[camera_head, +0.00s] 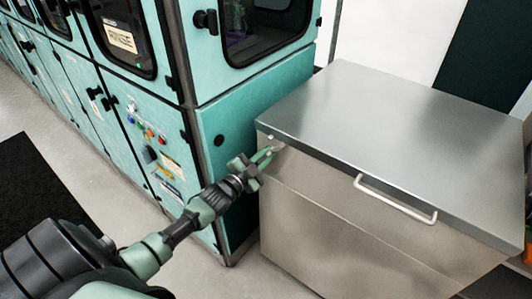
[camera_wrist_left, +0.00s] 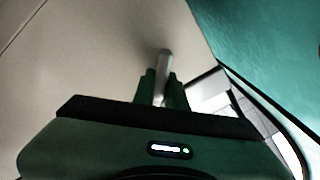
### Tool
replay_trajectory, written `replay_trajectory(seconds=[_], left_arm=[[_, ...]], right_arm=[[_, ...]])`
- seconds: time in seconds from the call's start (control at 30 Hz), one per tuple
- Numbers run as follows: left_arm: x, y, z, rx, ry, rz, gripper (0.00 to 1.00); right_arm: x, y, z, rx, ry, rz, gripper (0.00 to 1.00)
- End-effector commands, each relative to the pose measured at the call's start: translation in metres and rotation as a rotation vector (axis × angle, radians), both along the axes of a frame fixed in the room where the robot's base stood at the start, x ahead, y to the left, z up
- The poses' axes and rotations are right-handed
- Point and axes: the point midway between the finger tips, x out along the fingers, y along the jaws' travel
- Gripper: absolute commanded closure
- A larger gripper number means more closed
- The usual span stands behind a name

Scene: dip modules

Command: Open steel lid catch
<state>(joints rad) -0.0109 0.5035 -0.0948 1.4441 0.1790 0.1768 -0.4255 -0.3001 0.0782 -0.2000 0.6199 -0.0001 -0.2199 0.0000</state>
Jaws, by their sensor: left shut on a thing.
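A large steel box with a flat lid (camera_head: 400,125) stands at the right in the head view, and the lid lies closed on it. A white bar handle (camera_head: 396,199) is on the front below the lid edge. My left gripper (camera_head: 270,152) is at the box's upper left front corner, just under the lid edge. In the left wrist view a small metal catch (camera_wrist_left: 164,65) sticks up between the two fingers, which are shut on it. The catch's lower part is hidden by the fingers. My right gripper is not in view.
A teal machine cabinet (camera_head: 165,120) with doors, knobs and buttons stands close to the left of the box. A dark mat (camera_head: 30,185) lies on the grey floor at the left. Floor between mat and cabinet is clear.

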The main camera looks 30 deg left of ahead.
Motion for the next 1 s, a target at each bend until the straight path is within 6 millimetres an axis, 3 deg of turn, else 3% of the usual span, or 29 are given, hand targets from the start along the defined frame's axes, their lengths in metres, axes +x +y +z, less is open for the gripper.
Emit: replay_trajectory(seconds=[0.5, 1.0], left_arm=[[-0.0004, -0.0033, -0.005, 0.388, -0.03, 0.0, 1.0], [-0.0005, -0.0036, -0.0056, 0.494, -0.038, -0.001, 1.0]], right_arm=[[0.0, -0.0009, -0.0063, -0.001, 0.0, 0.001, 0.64], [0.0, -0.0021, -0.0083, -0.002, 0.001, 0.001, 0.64]])
